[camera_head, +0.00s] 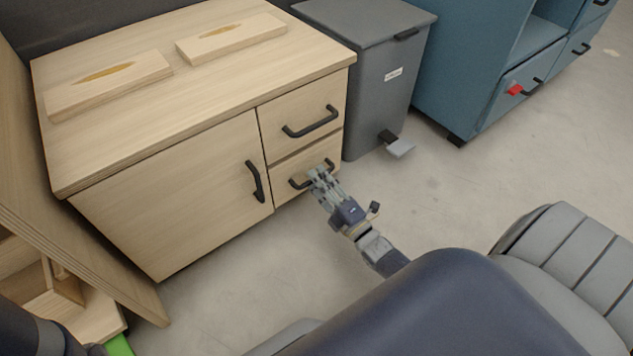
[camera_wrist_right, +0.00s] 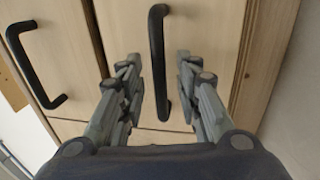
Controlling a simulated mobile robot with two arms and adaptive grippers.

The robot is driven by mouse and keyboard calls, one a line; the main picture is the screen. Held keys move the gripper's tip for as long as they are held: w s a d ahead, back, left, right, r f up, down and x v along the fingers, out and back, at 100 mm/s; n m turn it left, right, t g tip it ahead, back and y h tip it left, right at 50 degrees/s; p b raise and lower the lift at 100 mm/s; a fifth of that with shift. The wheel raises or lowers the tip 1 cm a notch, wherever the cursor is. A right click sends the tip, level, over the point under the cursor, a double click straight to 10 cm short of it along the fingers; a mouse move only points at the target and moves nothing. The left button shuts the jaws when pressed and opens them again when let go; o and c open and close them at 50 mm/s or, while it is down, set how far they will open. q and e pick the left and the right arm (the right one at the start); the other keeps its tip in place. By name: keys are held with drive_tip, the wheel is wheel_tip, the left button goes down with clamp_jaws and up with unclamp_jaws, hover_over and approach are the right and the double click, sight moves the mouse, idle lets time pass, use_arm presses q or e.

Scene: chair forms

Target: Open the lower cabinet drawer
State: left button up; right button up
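The light wooden cabinet (camera_head: 170,150) stands at the left in the head view. Its lower drawer (camera_head: 290,190) looks closed and has a black bar handle (camera_head: 299,183), which is partly covered by my right gripper (camera_head: 318,172). In the right wrist view this handle (camera_wrist_right: 158,60) lies between the two fingers of my right gripper (camera_wrist_right: 160,75). The fingers are apart, with a visible gap on each side of the bar. My left gripper is out of view.
The upper drawer (camera_head: 305,115) and the door (camera_head: 180,195) look closed. A grey pedal bin (camera_head: 380,85) stands close to the cabinet's right. Bare floor (camera_head: 235,280) lies in front. A blue cabinet (camera_head: 480,60) stands at the back right.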

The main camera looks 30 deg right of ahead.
drive_tip(key=shift+w+r, duration=0.1)
drive_tip(key=shift+w, duration=0.45)
clamp_jaws()
